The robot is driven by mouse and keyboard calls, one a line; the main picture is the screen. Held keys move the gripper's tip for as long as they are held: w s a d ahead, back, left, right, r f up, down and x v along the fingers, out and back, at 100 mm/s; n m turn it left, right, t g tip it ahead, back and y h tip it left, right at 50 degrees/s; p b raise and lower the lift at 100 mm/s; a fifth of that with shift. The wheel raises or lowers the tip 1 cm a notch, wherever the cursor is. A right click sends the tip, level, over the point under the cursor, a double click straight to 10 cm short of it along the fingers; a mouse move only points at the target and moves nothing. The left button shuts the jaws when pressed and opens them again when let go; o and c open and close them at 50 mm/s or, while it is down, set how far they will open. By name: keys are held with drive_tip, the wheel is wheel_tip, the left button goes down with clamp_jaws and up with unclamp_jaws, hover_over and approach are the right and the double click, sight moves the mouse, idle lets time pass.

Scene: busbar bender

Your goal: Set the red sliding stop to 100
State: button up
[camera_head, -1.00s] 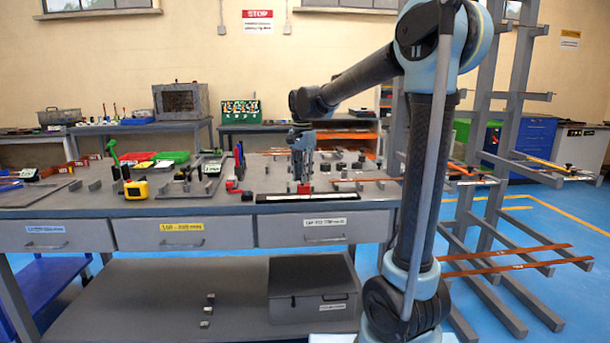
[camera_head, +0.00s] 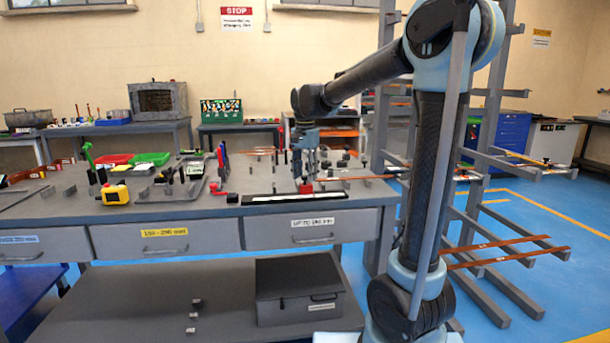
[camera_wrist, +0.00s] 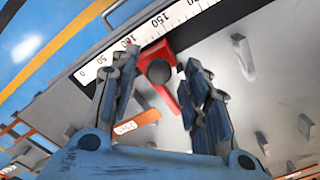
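The red sliding stop (camera_wrist: 171,92) shows in the wrist view against the white numbered scale (camera_wrist: 177,16), with a dark round knob on it. Its left edge lies a little past the 100 mark, between 100 and 150. My gripper (camera_wrist: 161,60) straddles the stop with its fingers apart, one on each side. The fingertips are very close to the stop; I cannot tell whether they touch it. In the head view my gripper (camera_head: 305,182) points down over the bench just behind the scale (camera_head: 275,198), and the stop is a small red patch at its tip.
The grey bench (camera_head: 215,208) carries upright pegs and a yellow device (camera_head: 115,194) to the left. A copper bar (camera_wrist: 136,125) with a label lies near the left finger. A rack (camera_head: 485,200) stands right of the bench, with blue floor around it.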

drive_tip(key=shift+r, duration=0.15)
wheel_tip(320, 180, up, 12)
drive_tip(key=shift+f, duration=0.2)
idle(0.4)
drive_tip(key=shift+d, duration=0.1)
drive_tip(key=s+d+f+n+t, duration=0.1)
drive_tip(key=s+d+f+n, duration=0.1)
drive_tip(key=s+d+f, duration=0.45)
drive_tip(key=s+d+f+n, duration=0.1)
drive_tip(key=s+d+f, duration=0.3)
drive_tip(key=s+d, duration=0.4)
drive_tip(key=s+d+f+n, duration=0.1)
drive_tip(key=s+d+f, duration=0.2)
drive_tip(key=f, duration=0.3)
drive_tip(key=s+d+f+n, duration=0.1)
drive_tip(key=s+d+f, duration=0.2)
drive_tip(key=s+f, duration=0.3)
drive_tip(key=s+d+f+n+t, duration=0.1)
drive_tip(key=s+d+f, duration=0.2)
drive_tip(key=s+f, duration=0.2)
wheel_tip(320, 180, down, 2)
drive_tip(key=shift+f+n, duration=0.15)
drive_tip(key=shift+n, duration=0.25)
drive_tip(key=shift+d, duration=0.1)
